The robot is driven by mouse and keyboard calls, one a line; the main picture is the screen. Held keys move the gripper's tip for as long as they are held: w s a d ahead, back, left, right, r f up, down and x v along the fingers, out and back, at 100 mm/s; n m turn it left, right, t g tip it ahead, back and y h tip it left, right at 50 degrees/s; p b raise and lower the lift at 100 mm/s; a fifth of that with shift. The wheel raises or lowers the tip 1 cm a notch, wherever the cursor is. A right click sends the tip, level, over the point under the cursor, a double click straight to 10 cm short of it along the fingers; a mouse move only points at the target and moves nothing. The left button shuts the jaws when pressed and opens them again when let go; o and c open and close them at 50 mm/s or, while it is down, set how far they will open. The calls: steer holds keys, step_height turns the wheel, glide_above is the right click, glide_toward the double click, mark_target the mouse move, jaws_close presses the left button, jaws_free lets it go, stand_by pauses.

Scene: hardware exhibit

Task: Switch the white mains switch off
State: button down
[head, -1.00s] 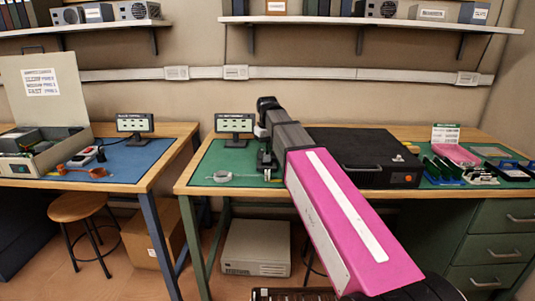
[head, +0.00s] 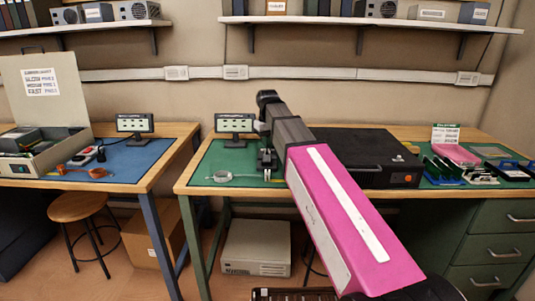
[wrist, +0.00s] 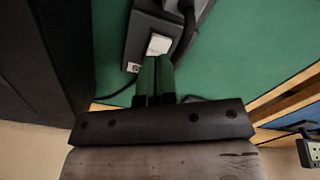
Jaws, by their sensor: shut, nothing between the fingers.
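The white mains switch (wrist: 158,44) shows in the wrist view as a small white rocker set in a dark box (wrist: 143,38) on the green mat. My gripper (wrist: 156,60) is shut and empty. Its fingertips are just below the white rocker in the picture, very close to it; I cannot tell whether they touch it. In the head view my gripper (head: 267,168) points down over the green mat, and the switch is too small or hidden to make out there.
A large black case (head: 362,150) stands right of my gripper. A small monitor (head: 235,124) stands behind left, and a coiled pale cable (head: 222,177) lies on the mat. A dark cable (wrist: 186,35) runs beside the switch box.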

steer(key=shift+r, duration=2)
